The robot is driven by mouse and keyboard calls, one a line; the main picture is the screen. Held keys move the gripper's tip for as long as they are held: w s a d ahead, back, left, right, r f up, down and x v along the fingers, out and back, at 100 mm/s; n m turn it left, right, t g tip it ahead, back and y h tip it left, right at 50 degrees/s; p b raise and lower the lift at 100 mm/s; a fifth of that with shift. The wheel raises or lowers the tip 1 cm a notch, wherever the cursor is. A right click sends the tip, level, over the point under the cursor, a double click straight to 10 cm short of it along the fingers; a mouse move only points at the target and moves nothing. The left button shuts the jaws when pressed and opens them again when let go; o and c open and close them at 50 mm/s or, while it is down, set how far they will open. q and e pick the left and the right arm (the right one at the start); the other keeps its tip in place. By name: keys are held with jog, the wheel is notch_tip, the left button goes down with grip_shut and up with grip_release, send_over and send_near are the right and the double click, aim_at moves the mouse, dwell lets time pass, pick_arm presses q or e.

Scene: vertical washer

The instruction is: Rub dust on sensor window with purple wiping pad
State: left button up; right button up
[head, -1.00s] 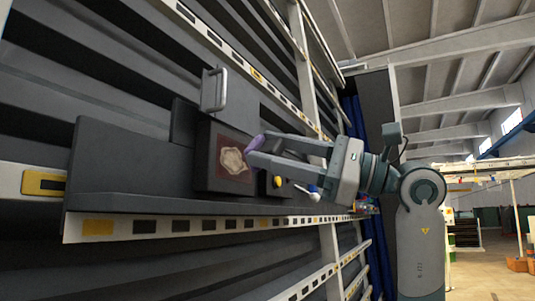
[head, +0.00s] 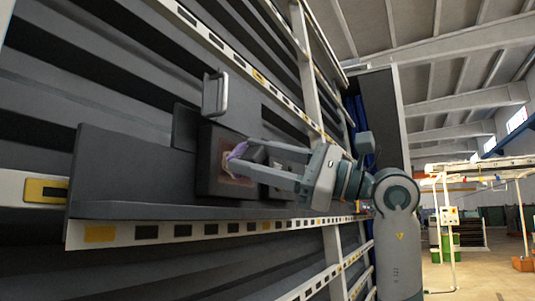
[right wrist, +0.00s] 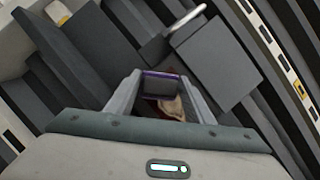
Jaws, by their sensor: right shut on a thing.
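The purple wiping pad (head: 237,151) is held between the fingertips of my right gripper (head: 242,160), which is shut on it. In the right wrist view the pad (right wrist: 160,75) shows as a dark block with a purple edge between the fingers (right wrist: 158,88). The pad is in front of the reddish sensor window (head: 228,177) on a dark box and overlaps it in the head view. Tan dust (right wrist: 173,108) shows just past the pad in the right wrist view. Whether the pad touches the window I cannot tell. My left gripper is not in view.
The dark box (head: 205,165) sits on a grey shelf (head: 120,165) with a slotted white rail (head: 150,232) along its front. A grey panel with a metal handle (head: 221,92) stands above the box. Open floor lies to the right.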

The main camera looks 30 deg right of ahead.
aim_at(240, 177)
jog(key=shift+w+a, duration=0.4)
jog(key=shift+w, duration=0.2)
jog(key=shift+w+a+p, duration=0.3)
jog(key=shift+w+a, duration=0.15)
jog(key=shift+w, duration=0.35)
dwell(0.8)
jog(key=shift+w+d, duration=0.1)
jog(key=shift+d, duration=0.05)
jog(key=shift+w+d+p, duration=0.15)
jog(key=shift+w+d, duration=0.25)
jog(key=shift+d, duration=0.35)
jog(key=shift+w+d+p, duration=0.15)
jog(key=shift+w+d, duration=0.25)
jog(key=shift+d, duration=0.3)
jog(key=shift+w+d, duration=0.1)
jog(key=shift+w+d+p, duration=0.25)
jog(key=shift+w+d, duration=0.2)
jog(key=shift+d, duration=0.25)
jog(key=shift+w+d+p, duration=0.25)
jog(key=shift+w+d, duration=0.15)
jog(key=shift+d, duration=0.25)
jog(key=shift+w+d, duration=0.1)
jog(key=shift+d, duration=0.05)
jog(key=shift+w+d+p, duration=0.3)
jog(key=shift+w+d, duration=0.1)
jog(key=shift+d, duration=0.3)
jog(key=shift+w+d+p, duration=0.25)
jog(key=shift+w+d, duration=0.15)
jog(key=shift+d, duration=0.3)
